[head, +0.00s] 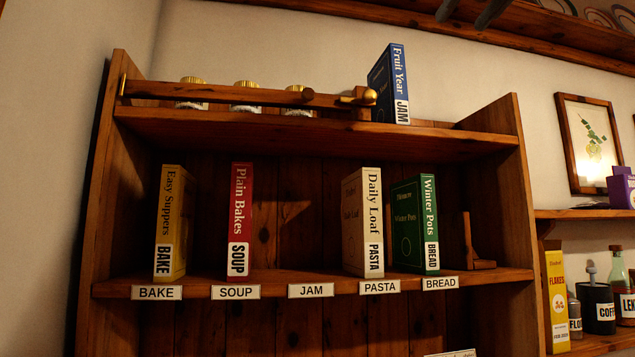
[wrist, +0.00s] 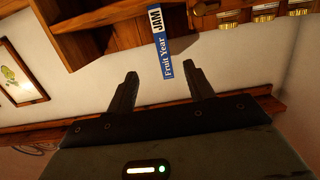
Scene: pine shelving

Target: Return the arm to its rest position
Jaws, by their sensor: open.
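My gripper (head: 464,18) shows only as two dark fingertips at the top edge of the head view, above and right of the blue book. In the wrist view my gripper (wrist: 160,76) is open, with nothing between its fingers. The blue "Fruit Year" book with a JAM label (head: 396,85) stands upright on the shelf unit's top board. In the wrist view, which is upside down, the blue book (wrist: 162,45) lies beyond the fingertips, apart from them. The rest of my arm is out of the head view.
A wooden bookcase (head: 325,137) holds yellow (head: 173,220), red (head: 240,215), white (head: 363,220) and green (head: 415,225) books above name labels. The JAM place (head: 311,290) is bare. Jars (head: 245,95) stand behind a top rail. A high shelf (head: 540,40) runs along the wall near my gripper.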

